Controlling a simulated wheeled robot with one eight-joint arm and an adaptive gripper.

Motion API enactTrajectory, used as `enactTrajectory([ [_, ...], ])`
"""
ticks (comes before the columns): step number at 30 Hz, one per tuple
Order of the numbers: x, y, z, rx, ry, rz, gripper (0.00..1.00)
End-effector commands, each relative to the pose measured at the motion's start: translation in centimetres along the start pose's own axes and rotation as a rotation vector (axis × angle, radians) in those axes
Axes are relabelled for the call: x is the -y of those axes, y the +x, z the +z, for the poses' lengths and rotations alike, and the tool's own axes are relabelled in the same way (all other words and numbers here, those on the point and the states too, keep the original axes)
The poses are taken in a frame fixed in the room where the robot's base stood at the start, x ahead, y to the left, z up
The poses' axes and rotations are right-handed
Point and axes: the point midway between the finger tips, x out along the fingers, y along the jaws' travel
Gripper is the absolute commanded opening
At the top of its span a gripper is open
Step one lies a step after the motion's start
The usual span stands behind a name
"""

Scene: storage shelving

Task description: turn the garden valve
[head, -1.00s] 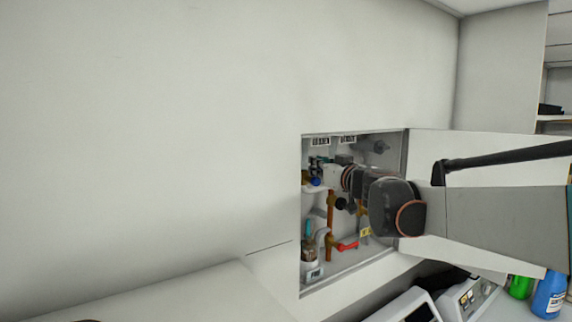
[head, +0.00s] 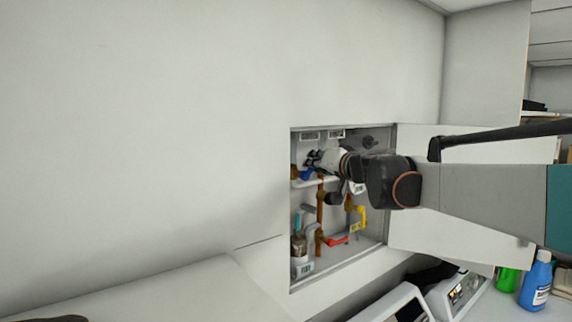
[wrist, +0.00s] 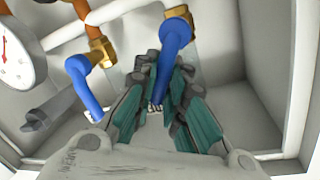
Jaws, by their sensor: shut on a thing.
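Two blue lever valves show in the wrist view, each on a brass fitting. One blue handle (wrist: 174,42) comes down from the top middle and its lower end lies between the teal-padded fingers of my gripper (wrist: 160,85). My gripper is shut on it. The other blue handle (wrist: 85,88) hangs free to the left, apart from the fingers. No readable label shows which one is the garden valve. In the head view my gripper (head: 322,160) reaches into the upper part of the recessed wall cabinet, and a bit of blue handle (head: 305,174) shows beside it.
Below my arm in the cabinet are a yellow handle (head: 361,216), a red handle (head: 337,241) and copper pipes (head: 320,205). A pressure gauge (wrist: 14,58) stands at the wrist view's left. The open cabinet door (head: 470,148) is on the right. A counter with bottles (head: 536,280) lies below.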

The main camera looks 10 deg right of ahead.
Motion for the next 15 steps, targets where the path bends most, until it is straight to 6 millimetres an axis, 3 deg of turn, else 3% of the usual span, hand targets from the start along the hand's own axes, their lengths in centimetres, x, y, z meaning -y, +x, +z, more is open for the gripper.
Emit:
enactTrajectory([
  [15,-2.4,0.4,0.7,0.096,0.482,0.001,0.00],
])
